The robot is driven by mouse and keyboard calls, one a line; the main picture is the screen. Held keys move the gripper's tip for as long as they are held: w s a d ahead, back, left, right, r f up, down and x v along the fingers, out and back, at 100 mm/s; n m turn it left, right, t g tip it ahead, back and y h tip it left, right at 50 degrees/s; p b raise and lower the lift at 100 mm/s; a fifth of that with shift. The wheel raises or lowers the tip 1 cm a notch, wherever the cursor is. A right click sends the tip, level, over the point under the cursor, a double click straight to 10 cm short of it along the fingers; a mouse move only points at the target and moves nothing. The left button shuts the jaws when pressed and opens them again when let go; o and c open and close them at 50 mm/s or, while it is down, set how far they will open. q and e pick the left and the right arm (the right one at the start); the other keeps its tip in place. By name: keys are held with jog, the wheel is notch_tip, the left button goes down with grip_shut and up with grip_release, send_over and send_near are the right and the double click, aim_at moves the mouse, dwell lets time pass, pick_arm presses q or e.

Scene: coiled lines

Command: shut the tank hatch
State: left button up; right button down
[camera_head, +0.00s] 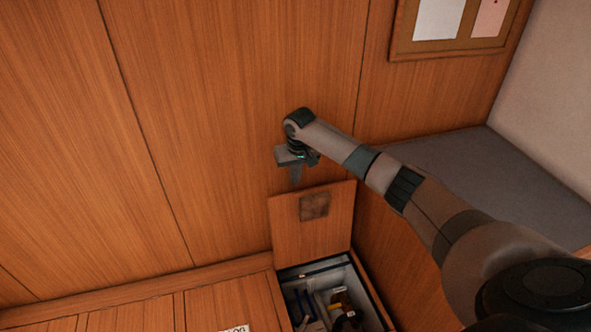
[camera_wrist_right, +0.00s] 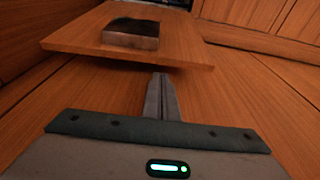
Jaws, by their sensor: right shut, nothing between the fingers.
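The tank hatch (camera_head: 288,232) is a wooden lid standing open and raised against the panelled wall, with a dark square metal plate (camera_head: 315,206) on its face. In the right wrist view the hatch (camera_wrist_right: 185,48) is a wooden board with a dark metal block on it. Below it the opening (camera_head: 372,302) shows a pale-lined compartment. My right gripper (camera_head: 296,182) points down at the top edge of the lid; its fingers (camera_wrist_right: 161,80) are closed together and empty, close to the board's edge. I cannot tell whether they touch it. My left gripper is not in view.
Several small items, some blue and yellow, lie in the compartment (camera_head: 335,300). A wooden bench top (camera_head: 215,295) with a white label runs left of it. A grey cushion (camera_head: 450,165) lies to the right, under my right arm. A pinboard (camera_head: 450,46) hangs on the wall above.

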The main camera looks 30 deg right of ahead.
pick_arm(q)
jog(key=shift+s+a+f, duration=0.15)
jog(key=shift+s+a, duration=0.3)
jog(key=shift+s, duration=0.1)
pick_arm(e)
jog(key=x, duration=0.4)
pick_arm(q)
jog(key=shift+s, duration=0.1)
